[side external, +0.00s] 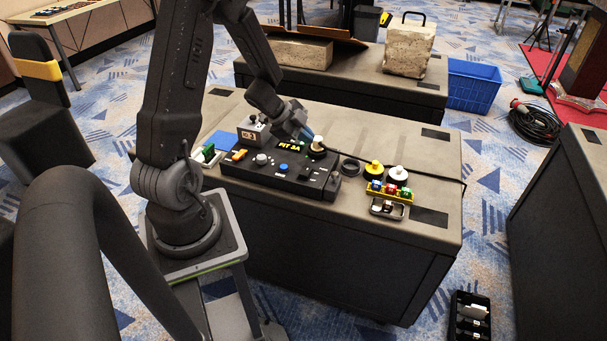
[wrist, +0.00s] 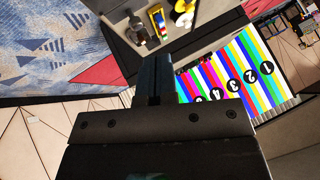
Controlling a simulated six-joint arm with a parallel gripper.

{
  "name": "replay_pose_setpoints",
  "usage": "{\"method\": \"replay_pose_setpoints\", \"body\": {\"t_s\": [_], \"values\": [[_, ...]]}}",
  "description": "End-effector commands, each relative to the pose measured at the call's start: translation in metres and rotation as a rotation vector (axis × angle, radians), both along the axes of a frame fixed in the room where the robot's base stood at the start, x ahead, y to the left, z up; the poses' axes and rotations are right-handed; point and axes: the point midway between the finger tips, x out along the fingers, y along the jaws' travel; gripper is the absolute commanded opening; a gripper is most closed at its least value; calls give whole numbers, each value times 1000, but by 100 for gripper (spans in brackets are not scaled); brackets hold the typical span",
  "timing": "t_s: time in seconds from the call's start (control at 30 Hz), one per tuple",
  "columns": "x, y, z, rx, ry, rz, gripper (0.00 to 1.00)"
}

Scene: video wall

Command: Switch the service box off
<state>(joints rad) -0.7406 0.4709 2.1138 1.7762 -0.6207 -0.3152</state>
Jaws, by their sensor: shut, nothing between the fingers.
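A small grey box (side external: 253,131) with a label on its front and a small part on top stands at the back left of the bench. I cannot tell for sure that it is the service box, or how its switch is set. A long black control panel (side external: 284,165) with knobs, buttons and a label partly reading "3A" lies in front of it. My gripper (side external: 311,136) is shut and empty above the back of the panel, right of the grey box and apart from it. In the wrist view my gripper (wrist: 156,62) also shows; the grey box is not recognisable there.
Right of the panel are a black ring (side external: 348,167), yellow and white knobs (side external: 374,168), a yellow tray (side external: 389,193) and a cable. A screen (wrist: 240,62) with coloured bars and numbered discs shows in the wrist view. The bench's (side external: 425,220) front right is mostly clear.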

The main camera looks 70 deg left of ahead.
Motion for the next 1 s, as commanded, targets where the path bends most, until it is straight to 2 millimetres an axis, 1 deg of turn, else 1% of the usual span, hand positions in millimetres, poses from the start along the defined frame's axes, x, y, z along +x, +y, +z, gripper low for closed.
{"method": "replay_pose_setpoints", "body": {"t_s": [0.17,0.4,0.6,0.8,1.0], "values": [[-3,-2,-18,-4,4,2,0],[-7,-6,-52,-4,3,4,0],[-9,-8,-73,-2,2,2,0],[-9,-9,-83,0,1,1,0],[-9,-9,-84,2,-1,1,0]]}}
